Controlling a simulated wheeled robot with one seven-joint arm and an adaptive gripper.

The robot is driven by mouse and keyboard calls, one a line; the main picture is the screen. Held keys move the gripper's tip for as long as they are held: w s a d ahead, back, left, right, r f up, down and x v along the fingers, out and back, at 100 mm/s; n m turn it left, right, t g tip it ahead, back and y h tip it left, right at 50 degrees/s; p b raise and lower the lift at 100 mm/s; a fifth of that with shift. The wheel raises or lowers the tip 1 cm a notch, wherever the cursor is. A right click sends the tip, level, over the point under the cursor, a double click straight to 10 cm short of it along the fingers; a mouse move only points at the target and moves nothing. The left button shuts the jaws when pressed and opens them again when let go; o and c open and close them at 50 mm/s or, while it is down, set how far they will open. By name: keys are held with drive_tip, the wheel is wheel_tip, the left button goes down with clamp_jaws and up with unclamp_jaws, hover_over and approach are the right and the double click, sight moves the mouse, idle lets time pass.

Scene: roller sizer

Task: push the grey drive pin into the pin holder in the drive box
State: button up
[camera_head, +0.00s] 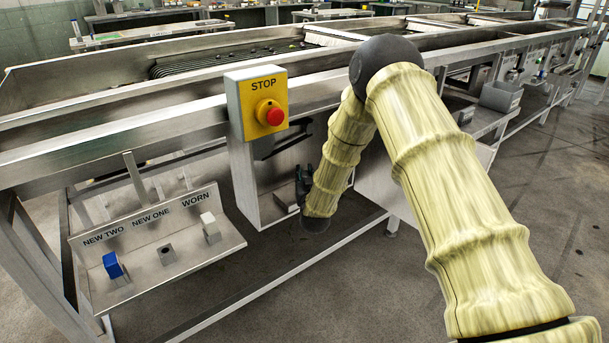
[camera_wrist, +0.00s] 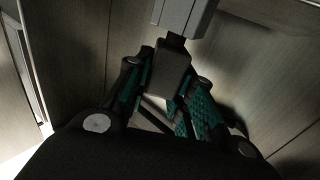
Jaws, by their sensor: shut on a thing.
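My gripper (camera_wrist: 166,95) is shut on the grey drive pin (camera_wrist: 171,78), a small grey block between the teal pads in the wrist view. The pin's upper end meets or nearly meets a lighter grey block, seemingly the pin holder (camera_wrist: 184,16), at the top edge. I cannot tell whether the pin is inside it. The drive box (camera_head: 243,178) is the open metal housing below the yellow STOP box in the head view. My gripper (camera_head: 301,185) is dark and small at its opening there; the pin and holder are hidden in that view.
The rack (camera_head: 150,290) at lower left has a blue-capped pin (camera_head: 113,265) at NEW TWO, a bare socket (camera_head: 166,254) at NEW ONE and a whitish block (camera_head: 210,228) at WORN. The STOP box (camera_head: 257,100) sits just above the drive box. Metal walls surround my gripper.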

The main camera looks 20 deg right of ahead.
drive_tip(key=shift+f, duration=0.5)
drive_tip(key=o, duration=1)
drive_tip(key=shift+s, duration=0.1)
drive_tip(key=s, duration=0.4)
drive_tip(key=s+a, duration=0.1)
drive_tip(key=s, duration=0.2)
drive_tip(key=s+a, duration=0.1)
drive_tip(key=s, duration=0.3)
drive_tip(key=shift+s, duration=0.35)
